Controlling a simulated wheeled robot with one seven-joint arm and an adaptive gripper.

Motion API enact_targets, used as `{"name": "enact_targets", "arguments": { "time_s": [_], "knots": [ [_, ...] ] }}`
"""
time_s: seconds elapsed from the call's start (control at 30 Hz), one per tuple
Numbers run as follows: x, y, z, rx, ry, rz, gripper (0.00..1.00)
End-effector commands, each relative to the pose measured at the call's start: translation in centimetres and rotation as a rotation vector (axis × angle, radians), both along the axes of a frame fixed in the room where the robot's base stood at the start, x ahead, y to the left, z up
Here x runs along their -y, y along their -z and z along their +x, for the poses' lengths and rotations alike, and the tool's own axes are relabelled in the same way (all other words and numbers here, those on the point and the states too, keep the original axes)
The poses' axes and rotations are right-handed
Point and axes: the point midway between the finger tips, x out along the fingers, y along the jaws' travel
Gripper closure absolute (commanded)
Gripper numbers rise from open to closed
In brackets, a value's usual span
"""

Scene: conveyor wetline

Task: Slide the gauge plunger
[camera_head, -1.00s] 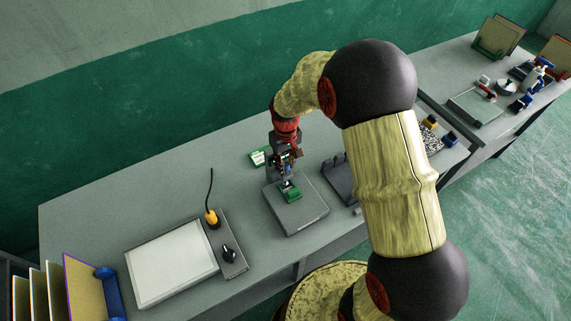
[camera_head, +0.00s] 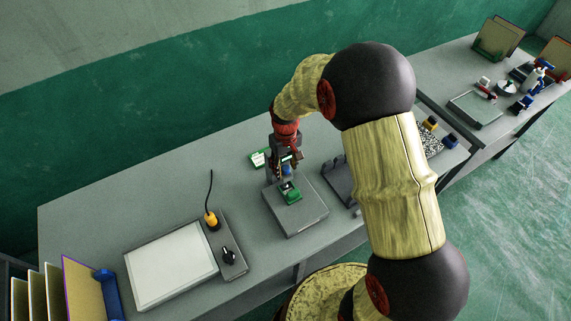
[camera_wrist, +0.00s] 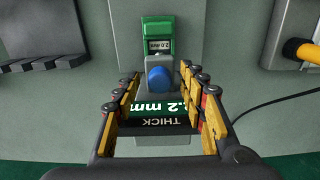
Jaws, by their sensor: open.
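The thickness gauge has a grey base plate (camera_head: 305,218) on the table. A green block (camera_head: 290,192) with a small readout sits on it and also shows at the top of the wrist view (camera_wrist: 157,30). The blue round plunger knob (camera_head: 287,170) stands behind the block. In the wrist view the blue knob (camera_wrist: 160,78) lies between the fingertips. My gripper (camera_wrist: 161,84) is open, its fingers on either side of the knob with visible gaps.
Left of the gauge is a white panel (camera_head: 172,263) beside a control box with a black knob (camera_head: 229,254) and a yellow plug (camera_head: 211,219) with a cable. A dark slotted rack (camera_head: 338,180) stands right of the gauge. The green wall is behind.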

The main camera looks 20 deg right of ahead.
Motion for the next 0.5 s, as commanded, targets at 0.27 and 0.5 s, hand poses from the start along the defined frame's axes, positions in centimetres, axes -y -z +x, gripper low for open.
{"name": "enact_targets", "arguments": {
  "time_s": [0.27,0.5],
  "knots": [
    [0.0,-2.7,0.0,0.000,0.000,0.000,0.58],
    [0.0,-4.9,0.0,0.001,0.000,0.000,0.58]
  ]
}}
